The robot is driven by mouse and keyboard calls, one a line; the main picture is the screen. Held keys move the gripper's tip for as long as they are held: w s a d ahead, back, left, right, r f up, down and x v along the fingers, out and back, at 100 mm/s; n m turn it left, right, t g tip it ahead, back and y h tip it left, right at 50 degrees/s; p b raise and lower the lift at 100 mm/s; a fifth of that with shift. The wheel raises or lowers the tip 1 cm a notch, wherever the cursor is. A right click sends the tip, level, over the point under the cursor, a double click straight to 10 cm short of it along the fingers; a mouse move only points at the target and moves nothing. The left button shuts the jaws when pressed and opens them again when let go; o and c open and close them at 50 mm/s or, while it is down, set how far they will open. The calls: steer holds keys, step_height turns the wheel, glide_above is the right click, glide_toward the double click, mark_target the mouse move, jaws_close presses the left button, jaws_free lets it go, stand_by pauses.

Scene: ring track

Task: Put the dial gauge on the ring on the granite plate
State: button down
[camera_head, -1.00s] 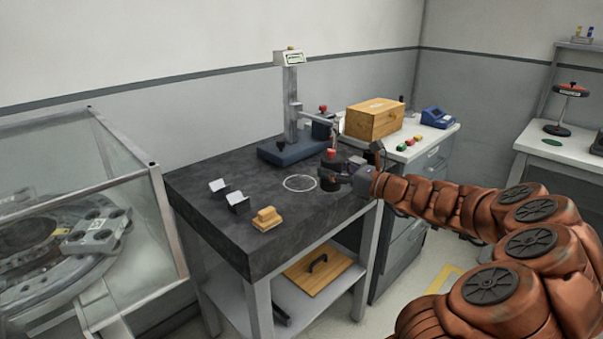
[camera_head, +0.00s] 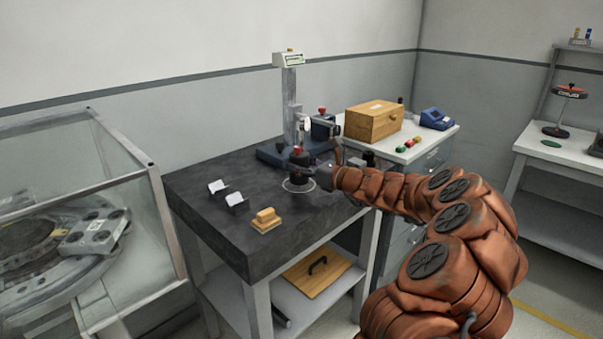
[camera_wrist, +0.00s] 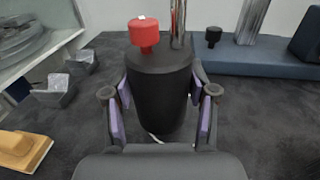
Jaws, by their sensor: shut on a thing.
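The dial gauge has a black cylindrical base (camera_head: 298,168) with a red knob, a steel post and a small round dial. My gripper (camera_head: 312,174) is shut on this base from the right. In the wrist view the black base (camera_wrist: 158,95) stands upright between my two purple-padded fingers, its dial out of frame. The white ring (camera_head: 296,187) is drawn on the dark granite plate (camera_head: 200,214). The base is over the ring's far part, with the near arc in sight. I cannot tell whether its underside touches the plate. A bit of white line (camera_wrist: 153,138) shows below the base.
A blue-based measuring stand (camera_head: 290,105) is close behind the gauge. Two small metal blocks (camera_head: 236,201) and a wooden-handled block (camera_head: 265,220) lie on the plate at left. A wooden box (camera_head: 373,122) stands on the cabinet behind.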

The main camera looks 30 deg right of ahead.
steer(key=shift+d+f, duration=0.1)
steer(key=shift+f, duration=1.05)
steer(key=shift+f, duration=0.2)
steer(key=shift+c, duration=1.7)
jaws_free()
steer(key=shift+s+r, duration=0.15)
steer(key=shift+r, duration=0.05)
steer(key=v, duration=1.1)
steer(key=shift+s, duration=0.4)
